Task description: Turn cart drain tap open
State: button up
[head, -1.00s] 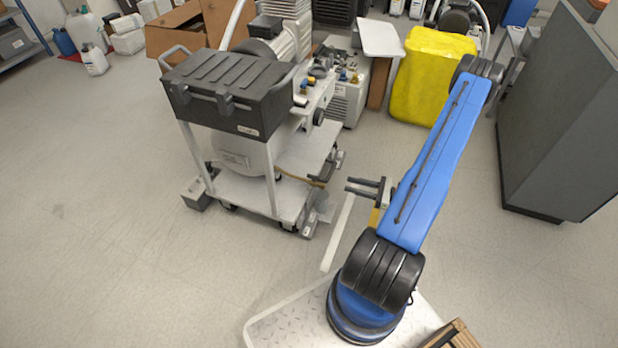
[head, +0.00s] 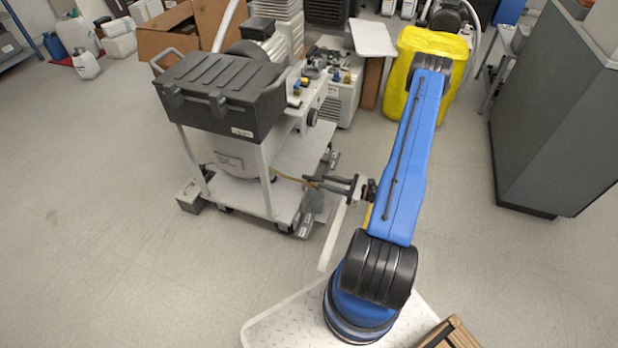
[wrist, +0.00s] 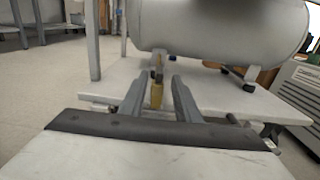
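The cart (head: 284,208) stands left of my arm in the head view, with a grey tank (head: 232,153) on its lower deck. In the wrist view the tank (wrist: 215,25) hangs over the pale deck. A small brass-yellow tap part (wrist: 157,92) shows below the tank, between my gripper's fingers, with visible gaps on both sides. My gripper (head: 308,180) is open and reaches left over the deck's right edge. In the wrist view the gripper (wrist: 157,84) points at the tank's underside. Whether a finger touches the tap is unclear.
A black lidded box (head: 225,95) tops the cart. Cart legs (wrist: 90,45) flank the tank's left side. A yellow bin (head: 410,65) stands behind my arm, and a grey cabinet (head: 550,110) is at right.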

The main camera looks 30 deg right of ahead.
aim_at(309, 177)
jog(key=shift+x, duration=4.05)
grip_shut()
